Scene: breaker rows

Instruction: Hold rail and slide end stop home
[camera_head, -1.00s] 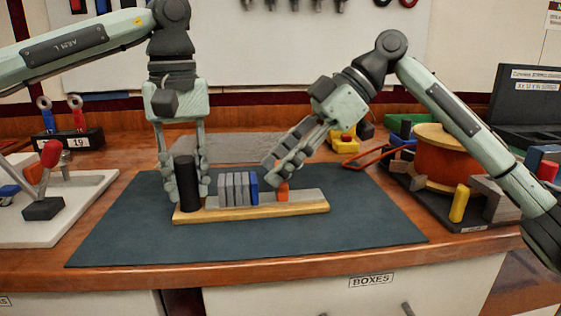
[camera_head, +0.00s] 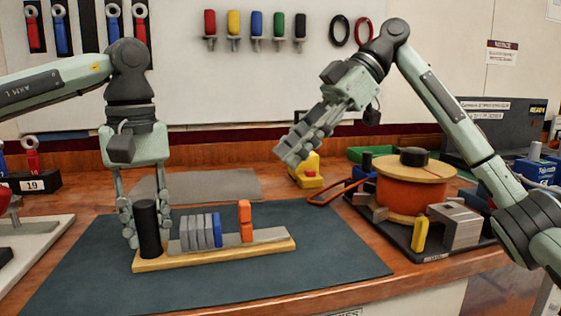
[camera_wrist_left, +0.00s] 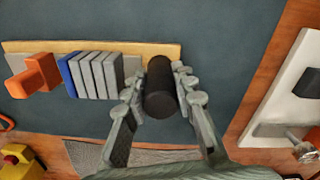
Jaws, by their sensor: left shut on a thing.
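A grey rail (camera_head: 268,235) lies on a pale wooden base (camera_head: 225,256) on the dark mat. Several grey blocks (camera_head: 196,231) and a blue block (camera_head: 217,230) stand side by side on it. The upright orange end stop (camera_head: 246,222) is on the rail right of the blue block, with a small gap in the head view. It also shows in the left wrist view (camera_wrist_left: 40,74). My left gripper (camera_head: 145,225) is shut around the black upright cylinder (camera_wrist_left: 160,88) at the base's left end. My right gripper (camera_head: 291,155) is raised above and right of the end stop, apart from it.
A cable spool (camera_head: 410,190), a yellow block (camera_head: 420,235) and grey blocks stand on a black tray at right. A yellow thing (camera_head: 308,172) and a red loop (camera_head: 330,195) lie behind the mat. The mat (camera_head: 330,250) is clear right of the base.

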